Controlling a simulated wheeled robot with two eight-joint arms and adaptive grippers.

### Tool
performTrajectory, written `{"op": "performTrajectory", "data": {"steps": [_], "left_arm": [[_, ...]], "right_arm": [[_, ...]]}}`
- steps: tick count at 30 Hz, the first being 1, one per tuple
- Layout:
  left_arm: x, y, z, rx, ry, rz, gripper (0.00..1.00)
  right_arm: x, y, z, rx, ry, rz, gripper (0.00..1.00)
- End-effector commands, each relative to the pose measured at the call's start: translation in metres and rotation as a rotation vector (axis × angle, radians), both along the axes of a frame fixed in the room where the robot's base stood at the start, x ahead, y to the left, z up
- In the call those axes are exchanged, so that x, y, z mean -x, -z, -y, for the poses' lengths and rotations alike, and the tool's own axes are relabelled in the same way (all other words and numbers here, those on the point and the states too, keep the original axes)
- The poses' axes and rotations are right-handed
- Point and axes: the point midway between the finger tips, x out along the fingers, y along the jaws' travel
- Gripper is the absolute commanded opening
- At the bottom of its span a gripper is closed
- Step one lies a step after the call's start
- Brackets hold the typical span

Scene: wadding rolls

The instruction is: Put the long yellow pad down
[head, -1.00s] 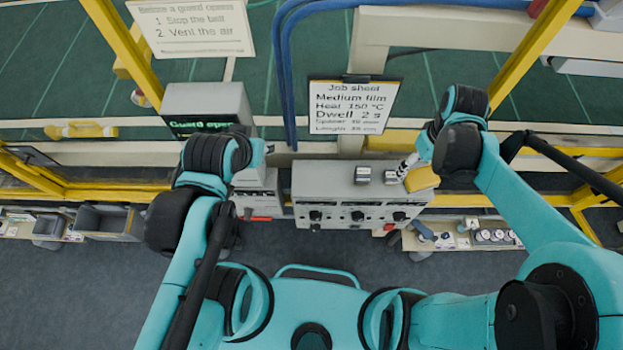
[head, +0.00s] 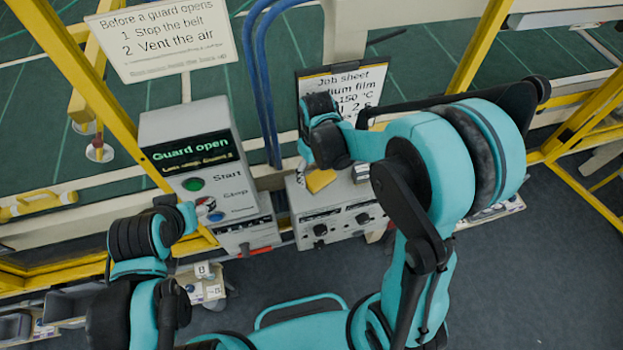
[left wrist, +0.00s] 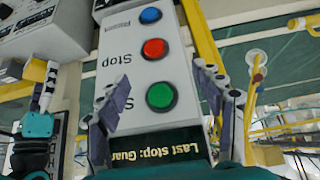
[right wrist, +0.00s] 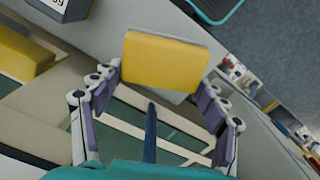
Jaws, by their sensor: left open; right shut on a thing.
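A yellow pad (head: 319,180) is at the fingertips of my right gripper, over the left part of the grey control box's top in the head view. In the right wrist view the pad (right wrist: 165,60) sits between the fingertips of my right gripper (right wrist: 160,82), which is shut on it. I cannot tell whether the pad touches anything below.
The grey control box (head: 335,212) has knobs on its front. The panel (head: 195,150) reads "Guard open". A job sheet (head: 345,85) is partly hidden by my right arm. Another yellow block (right wrist: 20,58) lies at the left in the right wrist view. Yellow frame posts (head: 90,90) stand around.

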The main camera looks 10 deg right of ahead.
Motion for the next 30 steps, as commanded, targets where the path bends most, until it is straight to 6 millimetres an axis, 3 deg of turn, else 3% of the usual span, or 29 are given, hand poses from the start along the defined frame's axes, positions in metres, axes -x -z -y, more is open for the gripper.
{"op": "performTrajectory", "data": {"steps": [5, 13, 26, 27, 28, 30], "left_arm": [[0.0, 0.0, 0.0, 0.0, 0.0, 0.0, 0.67], [0.0, 0.003, 0.0, 0.0, 0.0, 0.0, 0.67], [0.0, 0.009, 0.0, 0.0, 0.0, 0.0, 0.67], [0.0, 0.008, 0.0, 0.0, 0.0, 0.0, 0.67], [0.0, 0.007, 0.0, 0.0, 0.0, 0.0, 0.67], [0.0, 0.007, 0.0, 0.0, 0.0, 0.0, 0.67]], "right_arm": [[-0.008, 0.01, -0.008, 0.0, 0.0, 0.0, 0.39], [-0.007, 0.045, -0.008, 0.0, 0.001, 0.0, 0.39], [-0.007, 0.051, -0.008, 0.0, 0.001, 0.0, 0.39], [-0.007, 0.05, -0.008, 0.0, 0.001, 0.0, 0.84], [-0.007, 0.05, -0.008, 0.0, 0.001, 0.0, 0.92], [-0.007, 0.049, -0.008, 0.0, 0.001, 0.0, 0.94]]}}
